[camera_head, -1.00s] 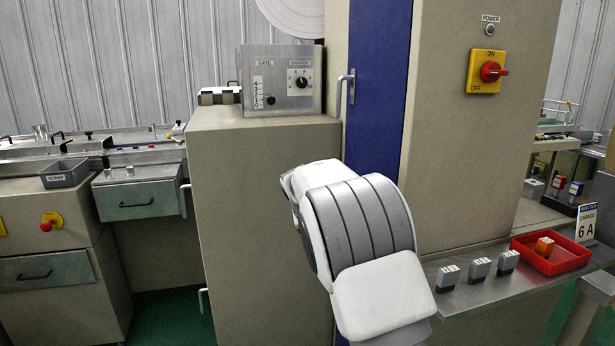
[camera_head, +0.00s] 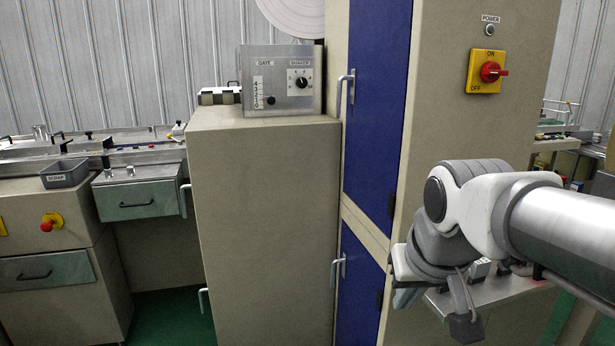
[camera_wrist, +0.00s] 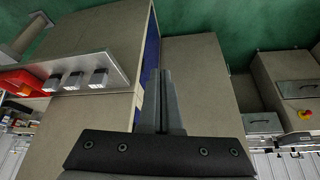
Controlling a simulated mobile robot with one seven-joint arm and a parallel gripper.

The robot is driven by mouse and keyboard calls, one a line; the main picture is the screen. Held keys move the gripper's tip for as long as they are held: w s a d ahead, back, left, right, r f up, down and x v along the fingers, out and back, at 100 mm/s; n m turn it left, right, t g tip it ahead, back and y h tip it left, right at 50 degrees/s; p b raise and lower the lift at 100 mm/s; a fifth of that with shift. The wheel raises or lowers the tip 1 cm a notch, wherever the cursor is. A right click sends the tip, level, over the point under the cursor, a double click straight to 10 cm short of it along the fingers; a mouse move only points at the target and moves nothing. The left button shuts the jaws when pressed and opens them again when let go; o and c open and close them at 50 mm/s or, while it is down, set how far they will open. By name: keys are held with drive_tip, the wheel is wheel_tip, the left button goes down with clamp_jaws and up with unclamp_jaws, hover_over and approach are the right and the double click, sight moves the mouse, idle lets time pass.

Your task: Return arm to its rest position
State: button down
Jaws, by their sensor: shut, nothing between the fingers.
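My arm (camera_head: 560,235) reaches in from the right edge of the head view and bends down at its wrist, in front of the cream machine cabinet. My gripper (camera_wrist: 162,75) shows in the wrist view as two dark fingers close together, shut with nothing between them. In the head view its fingertips are hard to make out. The gripper touches nothing that I can see. The arm hides most of the metal shelf (camera_head: 500,290) and what stands on it in the head view.
In the wrist view, several grey-and-white blocks (camera_wrist: 75,80) stand on the shelf, with a red tray (camera_wrist: 22,80) beside them. The blue doors (camera_head: 375,110), grey control box (camera_head: 282,80) and yellow switch (camera_head: 485,72) are unobstructed. Green floor (camera_head: 168,315) shows at lower left.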

drive_tip(key=s+f, duration=0.3)
drive_tip(key=s, duration=0.6)
wheel_tip(320, 180, up, 20)
drive_tip(key=p, duration=2)
drive_tip(key=shift+s+f, duration=0.15)
drive_tip(key=shift+s, duration=0.05)
drive_tip(key=shift+d, duration=0.1)
